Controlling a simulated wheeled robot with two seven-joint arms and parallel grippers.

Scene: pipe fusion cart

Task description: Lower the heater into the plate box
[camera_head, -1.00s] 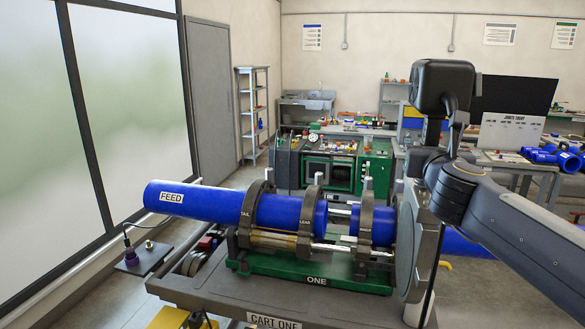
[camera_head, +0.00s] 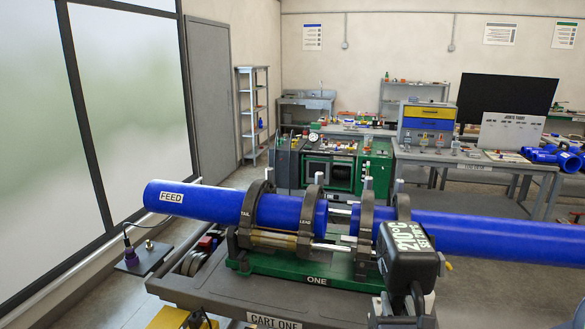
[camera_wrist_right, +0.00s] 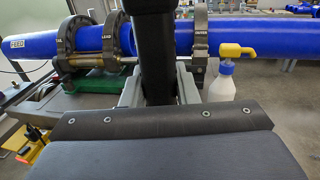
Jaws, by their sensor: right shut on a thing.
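The heater (camera_head: 408,250) shows in the head view as a dark box with a "210°C" display, low at the front right of the cart. Its dark handle (camera_wrist_right: 154,50) stands upright in the middle of the right wrist view. My right gripper (camera_wrist_right: 157,88) is shut on this handle, with one grey finger on each side. The heater's plate is hidden in both current views. I cannot make out the plate box in either view. My left gripper is not in view.
The cart (camera_head: 215,290) carries a green base (camera_head: 318,272) with dark clamps around the blue FEED pipe (camera_head: 205,203). Another blue pipe (camera_head: 500,235) runs off to the right behind the heater. A spray bottle (camera_wrist_right: 222,85) with a yellow nozzle stands right of the handle.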

